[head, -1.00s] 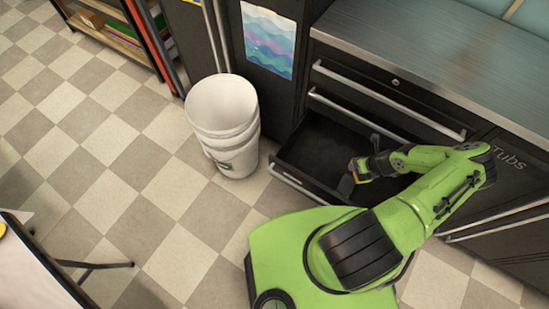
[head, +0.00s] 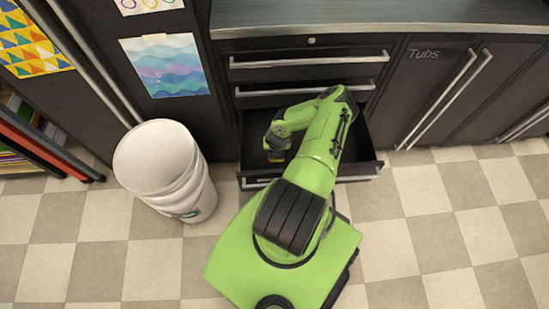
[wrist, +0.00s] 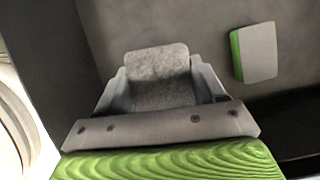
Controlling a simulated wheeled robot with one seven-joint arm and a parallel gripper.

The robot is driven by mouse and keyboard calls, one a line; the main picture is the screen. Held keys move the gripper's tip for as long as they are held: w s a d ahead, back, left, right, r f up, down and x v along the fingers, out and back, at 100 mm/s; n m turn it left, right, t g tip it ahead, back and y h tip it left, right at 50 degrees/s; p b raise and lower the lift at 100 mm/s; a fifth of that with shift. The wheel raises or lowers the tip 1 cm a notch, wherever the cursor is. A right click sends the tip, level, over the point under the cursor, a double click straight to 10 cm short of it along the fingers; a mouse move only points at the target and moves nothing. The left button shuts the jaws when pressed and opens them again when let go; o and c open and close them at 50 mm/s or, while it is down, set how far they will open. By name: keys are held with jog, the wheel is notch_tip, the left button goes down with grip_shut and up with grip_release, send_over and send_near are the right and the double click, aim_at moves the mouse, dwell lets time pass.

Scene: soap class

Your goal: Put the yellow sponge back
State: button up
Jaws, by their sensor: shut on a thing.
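The open drawer (head: 358,160) is the lower one under the counter. My gripper (head: 273,149) is inside its left part, partly hidden by my own arm. A small bit of the yellow sponge (head: 276,160) shows at the gripper's tip. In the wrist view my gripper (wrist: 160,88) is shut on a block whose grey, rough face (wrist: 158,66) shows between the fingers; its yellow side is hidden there. I cannot tell if it touches the drawer floor. A second sponge, green and grey (wrist: 256,53), lies on the drawer floor to the right, apart from the gripper.
White stacked buckets (head: 165,170) stand on the floor left of the drawer. The closed drawers' handles (head: 305,90) are just above the open one. A cupboard labelled Tubs (head: 425,85) is to the right. The checkered floor on the right is clear.

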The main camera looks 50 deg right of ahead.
notch_tip(320, 180, down, 9)
jog(key=b, duration=0.3)
jog(key=shift+r, duration=0.2)
jog(key=shift+f+b, duration=0.4)
jog(key=shift+f, duration=0.05)
jog(key=o, duration=1.4)
jog(key=shift+b, duration=0.3)
